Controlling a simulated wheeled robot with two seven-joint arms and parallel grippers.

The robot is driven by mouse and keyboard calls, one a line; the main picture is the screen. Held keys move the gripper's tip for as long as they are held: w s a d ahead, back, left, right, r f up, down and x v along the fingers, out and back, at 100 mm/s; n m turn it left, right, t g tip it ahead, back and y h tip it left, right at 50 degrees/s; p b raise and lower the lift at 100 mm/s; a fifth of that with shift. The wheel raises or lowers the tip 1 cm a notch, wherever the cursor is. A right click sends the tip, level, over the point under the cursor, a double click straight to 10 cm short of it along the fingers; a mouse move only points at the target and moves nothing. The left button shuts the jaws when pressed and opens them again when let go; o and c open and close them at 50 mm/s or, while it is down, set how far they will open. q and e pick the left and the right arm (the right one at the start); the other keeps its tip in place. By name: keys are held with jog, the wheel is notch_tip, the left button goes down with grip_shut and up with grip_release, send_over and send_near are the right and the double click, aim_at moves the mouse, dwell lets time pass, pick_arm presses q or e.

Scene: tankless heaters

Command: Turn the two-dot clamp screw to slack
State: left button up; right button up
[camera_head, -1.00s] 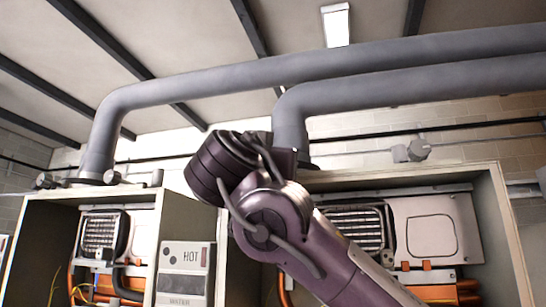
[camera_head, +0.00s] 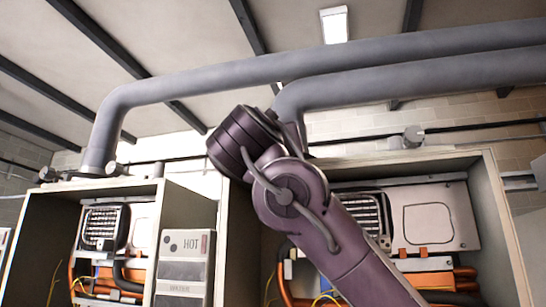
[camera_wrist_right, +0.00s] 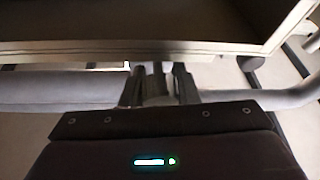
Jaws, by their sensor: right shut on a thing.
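My right gripper (camera_wrist_right: 157,88) shows in the wrist view with its two dark fingers shut on a small part, seemingly a clamp screw (camera_wrist_right: 156,99). The fingers hide most of it, and no dot marks are readable. In the head view my right arm reaches up from the bottom right to the foot of the middle duct. There the arm covers the gripper and the held part. Other small grey knobs stand at the left duct's foot (camera_head: 113,168) and at the right (camera_head: 413,136). Their dots cannot be read. My left gripper is not in view.
Two open heater cabinets stand left (camera_head: 172,200) and right (camera_head: 490,200), with orange pipes and cables inside. A grey panel marked HOT (camera_head: 187,255) is between them. Thick grey ducts (camera_head: 240,75) run above. In the wrist view a cabinet edge (camera_wrist_right: 90,48) passes close beyond the fingers.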

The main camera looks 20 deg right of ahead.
jog(key=shift+n+t+y, duration=0.3)
jog(key=shift+n+y, duration=0.8)
jog(key=shift+n, duration=1)
jog(key=shift+r, duration=0.1)
jog(key=o, duration=1)
jog(key=shift+a+b, duration=0.15)
jog(key=shift+b, duration=0.15)
jog(key=shift+c, duration=0.2)
jog(key=b+v, duration=0.4)
jog(key=v, duration=0.3)
jog(key=shift+s+f, duration=0.2)
jog(key=shift+s, duration=0.15)
